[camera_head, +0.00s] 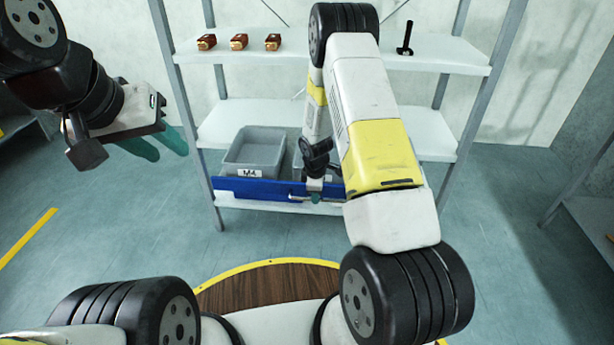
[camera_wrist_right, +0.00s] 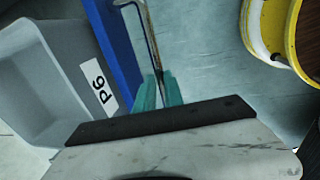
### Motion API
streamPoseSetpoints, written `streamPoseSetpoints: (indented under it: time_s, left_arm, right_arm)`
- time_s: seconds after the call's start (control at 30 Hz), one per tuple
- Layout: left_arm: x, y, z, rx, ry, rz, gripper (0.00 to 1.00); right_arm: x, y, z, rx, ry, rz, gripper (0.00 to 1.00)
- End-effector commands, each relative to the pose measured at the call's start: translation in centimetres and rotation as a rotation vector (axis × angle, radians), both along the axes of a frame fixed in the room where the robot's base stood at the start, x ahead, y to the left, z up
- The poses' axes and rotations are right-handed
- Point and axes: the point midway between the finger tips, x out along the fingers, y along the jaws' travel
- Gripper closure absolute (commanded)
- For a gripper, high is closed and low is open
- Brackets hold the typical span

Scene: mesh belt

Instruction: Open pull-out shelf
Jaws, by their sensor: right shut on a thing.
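The pull-out shelf has a blue front panel (camera_head: 262,190), low in the grey rack; the panel also shows in the right wrist view (camera_wrist_right: 112,45). A metal bar handle (camera_wrist_right: 151,38) stands off this panel. My right gripper (camera_wrist_right: 158,92) is shut on the handle, with teal fingers on both sides of the bar.
A grey bin labelled M4 (camera_head: 254,173) sits behind the panel. A bin labelled P6 (camera_wrist_right: 42,95) is close to my right gripper. Small copper-coloured parts (camera_head: 239,41) and a black tool (camera_head: 404,40) stand on the top shelf. Floor before the rack is clear.

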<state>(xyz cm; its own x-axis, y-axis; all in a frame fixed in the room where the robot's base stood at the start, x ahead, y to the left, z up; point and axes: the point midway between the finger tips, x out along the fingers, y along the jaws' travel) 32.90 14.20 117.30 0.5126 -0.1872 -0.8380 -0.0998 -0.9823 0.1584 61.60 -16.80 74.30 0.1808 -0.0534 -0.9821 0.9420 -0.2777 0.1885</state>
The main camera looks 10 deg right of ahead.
Motion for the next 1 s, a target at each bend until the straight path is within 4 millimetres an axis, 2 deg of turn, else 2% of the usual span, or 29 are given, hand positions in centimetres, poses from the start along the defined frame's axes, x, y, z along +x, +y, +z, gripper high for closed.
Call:
streamPoseSetpoints:
  time_s: [0.17, 0.2, 0.3, 0.67, 0.77, 1.0]
  left_arm:
    - [0.0, 0.0, 0.0, 0.000, 0.000, 0.000, 0.64]
    - [0.0, 0.0, 0.0, 0.000, 0.000, 0.000, 0.64]
    - [0.0, 0.0, 0.0, 0.000, 0.000, 0.000, 0.64]
    - [0.0, 0.0, 0.0, 0.000, 0.000, 0.000, 0.64]
    - [0.0, 0.0, 0.0, 0.000, 0.000, 0.000, 0.64]
    - [0.0, 0.0, 0.0, 0.000, 0.000, 0.000, 0.64]
  right_arm:
    - [0.0, 0.0, 0.0, -0.001, 0.000, 0.000, 1.00]
    - [0.0, 0.0, 0.0, 0.000, 0.000, 0.000, 0.85]
    - [0.0, 0.0, 0.0, 0.000, -0.001, 0.000, 0.66]
    - [0.0, 0.0, 0.3, 0.001, -0.001, 0.000, 0.66]
    - [-0.1, 0.1, 1.4, 0.001, -0.003, 0.000, 0.66]
    - [-0.9, 0.3, 5.5, 0.000, -0.003, 0.000, 0.66]
